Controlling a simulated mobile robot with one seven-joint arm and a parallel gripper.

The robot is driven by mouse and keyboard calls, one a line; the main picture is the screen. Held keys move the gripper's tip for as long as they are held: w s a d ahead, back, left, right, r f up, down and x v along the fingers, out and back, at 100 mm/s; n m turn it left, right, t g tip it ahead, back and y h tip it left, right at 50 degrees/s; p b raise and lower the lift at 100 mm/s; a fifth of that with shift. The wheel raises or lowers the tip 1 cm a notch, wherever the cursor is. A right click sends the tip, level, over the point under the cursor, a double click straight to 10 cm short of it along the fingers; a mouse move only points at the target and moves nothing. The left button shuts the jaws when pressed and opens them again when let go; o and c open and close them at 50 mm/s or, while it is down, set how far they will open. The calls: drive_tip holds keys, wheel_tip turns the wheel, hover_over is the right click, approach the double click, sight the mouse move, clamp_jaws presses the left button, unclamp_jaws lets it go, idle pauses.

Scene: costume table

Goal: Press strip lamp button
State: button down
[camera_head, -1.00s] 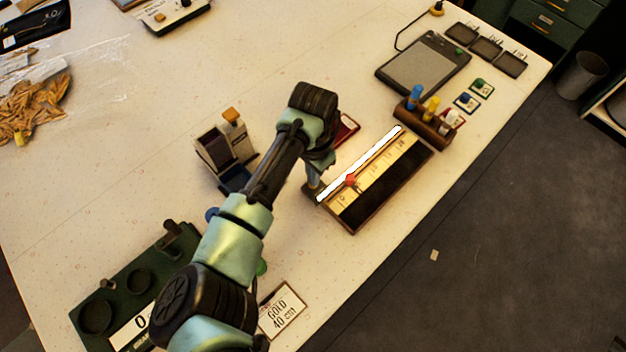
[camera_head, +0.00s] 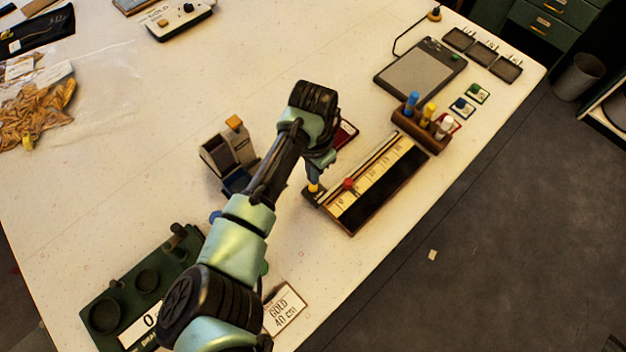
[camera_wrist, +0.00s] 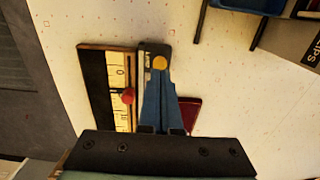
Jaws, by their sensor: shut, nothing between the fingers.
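The strip lamp (camera_head: 372,157) is a thin bar along the far edge of a ruler board, and it is unlit. Its dark end block (camera_wrist: 153,47), with a small label, carries a round yellow button (camera_wrist: 160,62). The button also shows as a yellow spot below my fingers in the head view (camera_head: 313,188). My gripper (camera_wrist: 159,82) is shut and empty, pointing down at the end block. Its blue fingertips are right beside the button in the wrist view, and the whole round top shows. I cannot tell whether they touch it.
The ruler board (camera_head: 378,190) has a red knob (camera_head: 348,184). A dark red item (camera_head: 346,133) lies behind my gripper. A wooden holder with coloured bottles (camera_head: 422,128) stands at the board's far end. A grey box (camera_head: 228,150) stands left of my arm.

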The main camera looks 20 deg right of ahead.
drive_tip(key=shift+r+p, duration=1.6)
drive_tip(key=shift+r, duration=0.25)
drive_tip(key=w+d+r+n+t+h+b, duration=0.1)
drive_tip(key=w+d+r+t+h, duration=0.35)
drive_tip(key=r, duration=0.55)
drive_tip(key=w+d+r+n+t+h+b, duration=0.1)
drive_tip(key=w+d+r+t+h+b, duration=0.15)
drive_tip(key=w+d+r, duration=0.5)
wheel_tip(320, 180, up, 16)
drive_tip(key=s+a+n+t+h, duration=0.1)
drive_tip(key=a+t+h, duration=0.1)
drive_tip(key=t, duration=0.3)
drive_tip(key=s+a+r+n+t+b, duration=0.1)
drive_tip(key=s+a+r+n+t, duration=0.1)
drive_tip(key=a+r+t, duration=0.45)
drive_tip(key=s+a+r+n+t+b, duration=0.1)
drive_tip(key=s+a+r+n, duration=0.15)
drive_tip(key=r, duration=0.75)
drive_tip(key=s+a+r+n+t+y+b, duration=0.1)
drive_tip(key=s+a+r+n+t+y, duration=0.5)
drive_tip(key=s+a, duration=0.6)
drive_tip(key=a+r+t+y, duration=0.2)
drive_tip(key=a+r+y, duration=0.1)
drive_tip(key=shift+r, duration=0.4)
